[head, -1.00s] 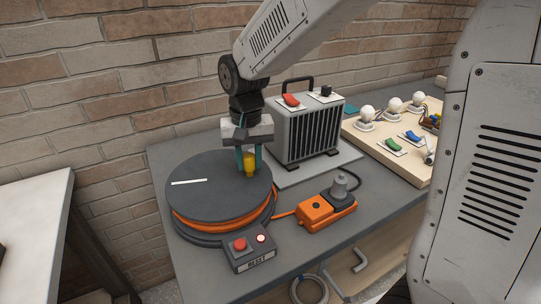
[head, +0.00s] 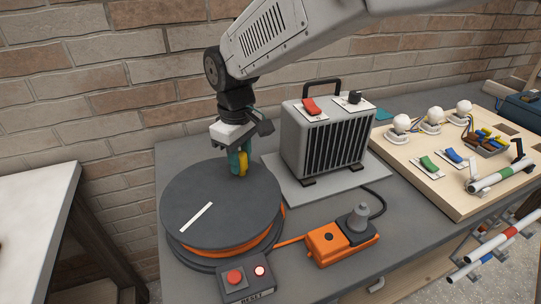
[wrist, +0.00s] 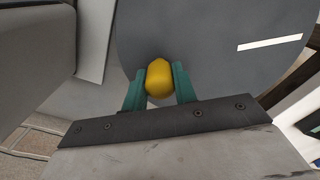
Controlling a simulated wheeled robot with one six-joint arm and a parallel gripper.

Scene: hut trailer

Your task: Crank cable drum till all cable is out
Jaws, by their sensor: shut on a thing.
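The cable drum (head: 222,210) lies flat on the grey table, with a dark round top and a white stripe on it. Orange cable (head: 230,250) shows wound between its discs. A yellow crank knob (head: 243,168) stands near the back rim of the top. My gripper (head: 239,163) is shut on this knob from above. In the wrist view the teal fingers (wrist: 160,85) sit on both sides of the yellow knob (wrist: 159,77). How many turns of cable are left is hidden under the disc.
A grey heater (head: 322,135) stands close to the right of the drum. An orange socket box (head: 340,240) with a grey plug and a reset box (head: 245,280) with a red button and lit lamp sit in front. A wooden board (head: 450,195) with bulbs and switches is at right.

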